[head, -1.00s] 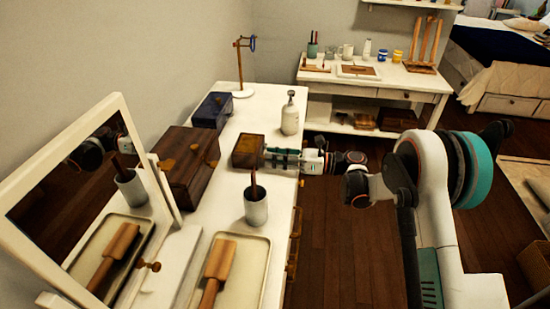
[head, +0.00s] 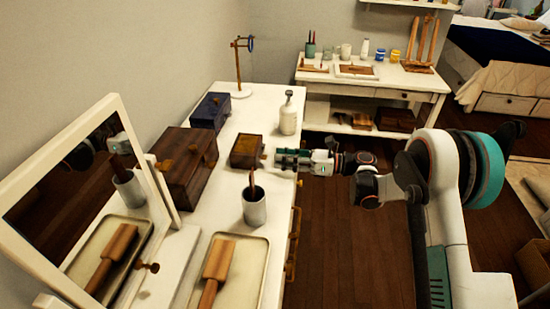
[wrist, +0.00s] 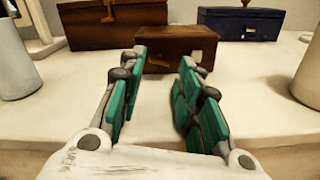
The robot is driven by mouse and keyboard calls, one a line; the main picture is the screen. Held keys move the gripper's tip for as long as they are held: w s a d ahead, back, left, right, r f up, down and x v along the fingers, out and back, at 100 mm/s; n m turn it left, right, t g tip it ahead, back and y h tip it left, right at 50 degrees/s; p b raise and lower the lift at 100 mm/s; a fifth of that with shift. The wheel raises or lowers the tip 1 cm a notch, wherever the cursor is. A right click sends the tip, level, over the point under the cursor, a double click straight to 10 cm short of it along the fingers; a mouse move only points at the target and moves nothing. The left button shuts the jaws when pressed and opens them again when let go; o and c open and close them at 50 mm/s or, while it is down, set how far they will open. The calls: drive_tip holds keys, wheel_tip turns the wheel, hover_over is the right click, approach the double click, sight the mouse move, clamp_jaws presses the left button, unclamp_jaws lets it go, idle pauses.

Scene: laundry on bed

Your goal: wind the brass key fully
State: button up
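A small dark wooden box (head: 246,151) sits on the white dresser top. Its brass key (head: 264,151) sticks out of the side facing my gripper. In the wrist view the box (wrist: 178,42) is straight ahead, and the pale key (wrist: 196,55) shows close to the right fingertip. My gripper (head: 280,158) is just right of the key, a short gap away, over the dresser's edge. In the wrist view my gripper (wrist: 164,58) has its teal-padded fingers apart with nothing between them.
A larger brown chest (head: 188,168) and a blue box (head: 211,110) stand behind. A white bottle (head: 288,115) and a grey cup (head: 254,208) stand on either side of the gripper. A tray (head: 248,270) and a mirror (head: 126,105) are nearer.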

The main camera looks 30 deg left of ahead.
drive_tip(key=v, duration=0.8)
drive_tip(key=shift+d, duration=0.25)
drive_tip(key=shift+w, duration=0.15)
